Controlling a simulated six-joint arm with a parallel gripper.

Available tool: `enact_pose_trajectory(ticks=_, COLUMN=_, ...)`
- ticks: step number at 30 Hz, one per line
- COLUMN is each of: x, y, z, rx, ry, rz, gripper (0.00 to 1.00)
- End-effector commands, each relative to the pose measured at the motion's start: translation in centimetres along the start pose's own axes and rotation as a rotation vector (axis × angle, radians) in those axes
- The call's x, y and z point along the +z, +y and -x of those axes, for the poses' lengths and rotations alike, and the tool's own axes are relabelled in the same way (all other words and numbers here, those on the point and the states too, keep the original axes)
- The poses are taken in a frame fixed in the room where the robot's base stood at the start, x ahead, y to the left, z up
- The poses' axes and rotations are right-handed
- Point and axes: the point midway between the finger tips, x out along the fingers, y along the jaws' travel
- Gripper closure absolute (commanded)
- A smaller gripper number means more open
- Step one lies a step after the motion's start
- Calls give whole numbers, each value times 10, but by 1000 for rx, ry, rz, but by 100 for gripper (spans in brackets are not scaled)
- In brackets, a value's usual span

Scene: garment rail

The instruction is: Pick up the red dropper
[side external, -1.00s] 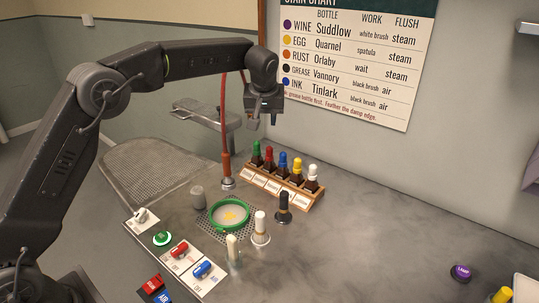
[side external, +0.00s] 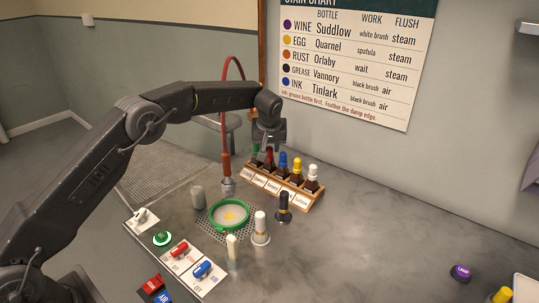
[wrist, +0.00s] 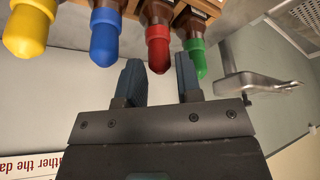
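The red dropper (side external: 269,153) sits in a brown bottle in the wooden rack, between the green dropper and the blue dropper. In the wrist view the red dropper (wrist: 158,45) points its rounded bulb toward the gap between my fingers. My gripper (side external: 267,143) is just above that end of the rack, pointing down. In the wrist view my gripper (wrist: 158,75) is open, with one finger on each side of the red bulb's line. Nothing is held. I cannot tell whether the fingers overlap the bulb in height.
The green dropper (wrist: 196,58) and blue dropper (wrist: 105,40) stand close on either side. The yellow dropper (wrist: 27,30) is farther along the labelled rack (side external: 264,183). An orange hose tool (side external: 226,145) stands left of the rack.

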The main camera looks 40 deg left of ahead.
Motion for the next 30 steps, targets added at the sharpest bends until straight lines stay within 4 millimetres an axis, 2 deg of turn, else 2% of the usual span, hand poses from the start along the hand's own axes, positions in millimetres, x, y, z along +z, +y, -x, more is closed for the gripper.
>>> enact_pose_trajectory(ticks=3, x=0, y=0, z=-19, rx=-1, ry=-2, rz=0, gripper=68)
enact_pose_trajectory(ticks=6, x=0, y=0, z=-28, rx=1, ry=0, rz=-1, gripper=68)
enact_pose_trajectory(ticks=14, x=0, y=0, z=-31, rx=2, ry=1, rz=-1, gripper=68)
enact_pose_trajectory(ticks=23, x=0, y=0, z=-30, rx=2, ry=1, rz=-1, gripper=94)
enact_pose_trajectory(ticks=30, x=0, y=1, z=-29, rx=2, ry=1, rz=-1, gripper=95)
